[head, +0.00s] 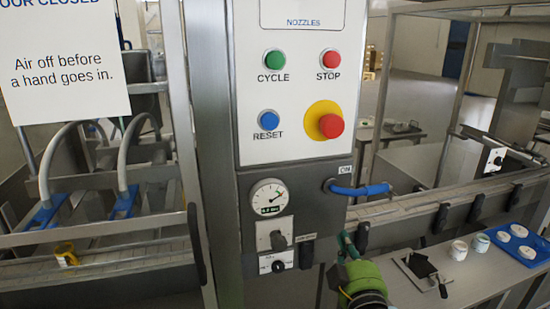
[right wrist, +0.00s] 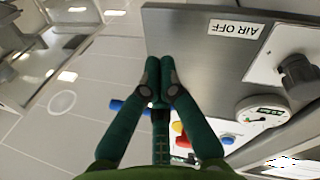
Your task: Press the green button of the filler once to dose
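The green CYCLE button (head: 274,59) is at the upper left of the filler's white control panel (head: 290,95), facing me in the head view. My right gripper (head: 347,242) is below the panel and to its right, apart from the button. In the right wrist view its two dark green fingers (right wrist: 160,72) meet at the tips, with nothing seen between them. The green button cannot be made out in that view. My left gripper is not in view.
A red STOP button (head: 330,59), a blue RESET button (head: 268,120) and a red emergency stop (head: 330,126) on yellow share the panel. A blue-handled valve (head: 360,189) sticks out below right. A gauge (head: 269,197) sits below. A blue tray (head: 520,241) with white jars is right.

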